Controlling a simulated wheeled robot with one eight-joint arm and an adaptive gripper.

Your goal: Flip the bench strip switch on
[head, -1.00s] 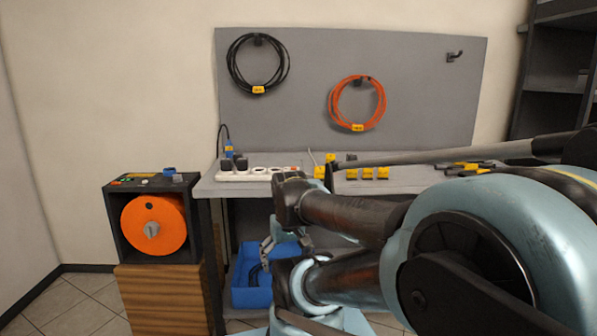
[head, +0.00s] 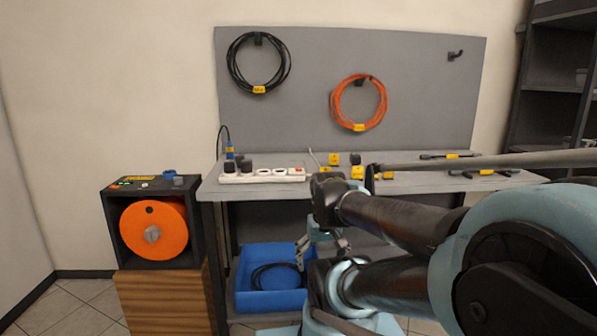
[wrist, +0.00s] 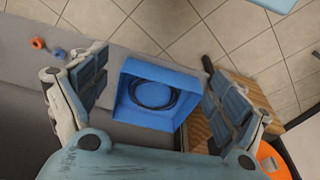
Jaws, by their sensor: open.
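The white bench strip (head: 262,175) lies on the left part of the workbench top, with dark plugs in its left end. Its small red switch (head: 297,171) is at its right end; I cannot tell which way it is set. My gripper (head: 323,252) hangs below the bench top's front edge, lower and a little to the right of the strip, partly hidden by my arm. In the wrist view my gripper (wrist: 158,92) is open and empty, with the blue bin beyond its fingers. The strip is not seen in the wrist view.
The grey bench (head: 410,182) holds several yellow-tagged plugs and dark tools to the right. A blue bin (head: 270,301) with a coiled black cable sits under it. An orange reel (head: 153,230) stands at left. Cable coils hang on the grey backboard (head: 300,105).

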